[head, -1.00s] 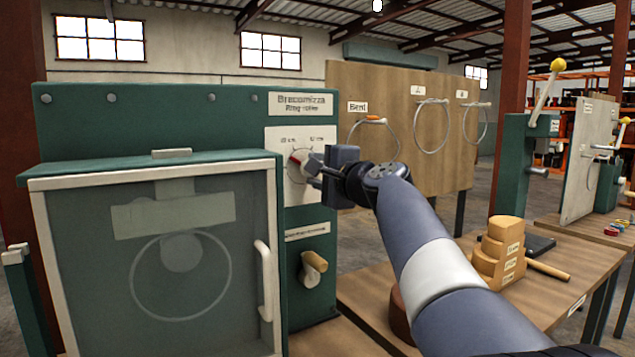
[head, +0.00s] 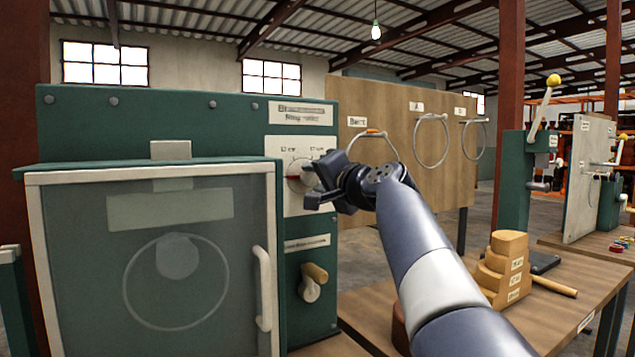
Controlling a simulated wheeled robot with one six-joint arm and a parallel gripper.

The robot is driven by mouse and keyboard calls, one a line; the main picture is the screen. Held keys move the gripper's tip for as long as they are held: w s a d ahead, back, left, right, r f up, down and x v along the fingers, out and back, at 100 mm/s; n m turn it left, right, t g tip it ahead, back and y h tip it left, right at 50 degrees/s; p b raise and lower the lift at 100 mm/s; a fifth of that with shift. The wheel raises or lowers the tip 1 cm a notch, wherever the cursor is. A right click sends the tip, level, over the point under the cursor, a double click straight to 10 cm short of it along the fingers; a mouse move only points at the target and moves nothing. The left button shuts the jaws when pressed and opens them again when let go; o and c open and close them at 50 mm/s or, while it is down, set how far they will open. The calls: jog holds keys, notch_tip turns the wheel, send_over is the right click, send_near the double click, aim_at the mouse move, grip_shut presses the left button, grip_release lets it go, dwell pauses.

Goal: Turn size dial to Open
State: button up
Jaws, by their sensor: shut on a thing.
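The size dial (head: 295,172) is a red and dark knob on a white plate (head: 283,148) at the upper right of the green ring-roller machine (head: 215,115). The plate carries small markings, too blurred to read fully. My gripper (head: 308,184) is at the dial's right side, shut on it. The fingers and wrist cover the dial's right part and the lower right of the plate. The dial's exact pointing direction is hard to tell; its red part shows at the left.
A framed clear door (head: 180,265) with a white handle (head: 263,288) covers the machine's left. A board with hanging rings (head: 432,140) stands behind. A wooden stepped block (head: 507,270) sits on the right bench.

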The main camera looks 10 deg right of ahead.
jog(key=shift+f, duration=0.1)
dwell(0.3)
jog(key=o, duration=1)
jog(key=b+v, duration=0.1)
jog(key=v, duration=0.9)
jog(key=shift+s, duration=0.4)
jog(key=shift+w, duration=0.1)
jog(key=p+x, duration=0.1)
jog(key=x, duration=0.9)
jog(key=shift+w, duration=0.35)
jog(key=shift+s, duration=0.1)
